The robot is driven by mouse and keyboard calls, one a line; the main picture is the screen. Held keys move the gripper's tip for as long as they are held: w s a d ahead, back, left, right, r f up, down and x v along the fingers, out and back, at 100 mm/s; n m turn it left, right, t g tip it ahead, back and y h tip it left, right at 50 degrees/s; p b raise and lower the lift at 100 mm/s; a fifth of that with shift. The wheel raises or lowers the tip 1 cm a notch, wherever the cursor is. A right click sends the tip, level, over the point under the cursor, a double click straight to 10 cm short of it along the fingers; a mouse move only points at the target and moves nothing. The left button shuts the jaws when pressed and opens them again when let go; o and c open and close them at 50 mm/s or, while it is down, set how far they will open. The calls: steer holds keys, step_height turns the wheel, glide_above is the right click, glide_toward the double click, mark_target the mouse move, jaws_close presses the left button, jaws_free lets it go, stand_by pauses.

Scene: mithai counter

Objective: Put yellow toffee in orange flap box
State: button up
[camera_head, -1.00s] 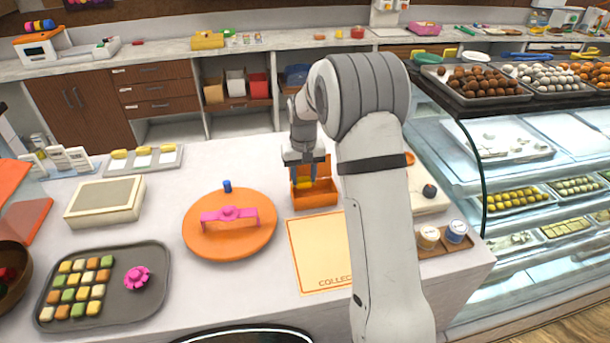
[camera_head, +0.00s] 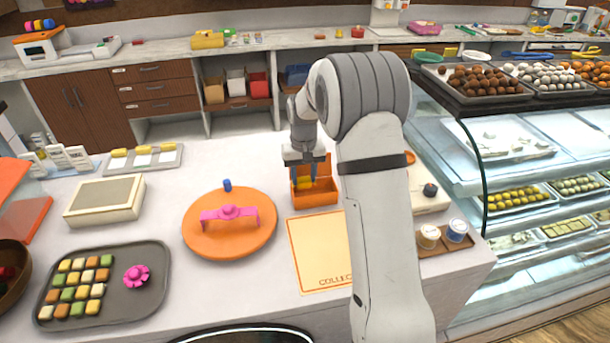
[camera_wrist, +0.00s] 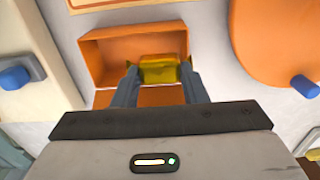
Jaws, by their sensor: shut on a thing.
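The orange flap box (camera_head: 316,197) stands on the counter with its lid raised at the back. It also shows in the wrist view (camera_wrist: 98,62). My gripper (camera_head: 304,182) points down over the box. In the wrist view my gripper (camera_wrist: 160,82) is shut on the yellow toffee (camera_wrist: 160,68), with one blue-grey finger at each side. The toffee (camera_head: 304,182) is at the opening of the box, inside its outline. I cannot tell whether it touches the box floor.
An orange round board (camera_head: 230,243) with a pink handle lies left of the box. A cream mat (camera_head: 318,262) lies in front. A tray of sweets (camera_head: 125,300) is at front left. Two small jars (camera_head: 428,237) stand at the right, near the glass case.

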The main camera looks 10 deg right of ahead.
steer(key=shift+f+b, duration=0.5)
steer(key=shift+f, duration=0.25)
steer(key=o, duration=1)
steer(key=shift+r, duration=0.1)
steer(key=shift+r+p, duration=2.05)
steer(key=shift+r, duration=1.4)
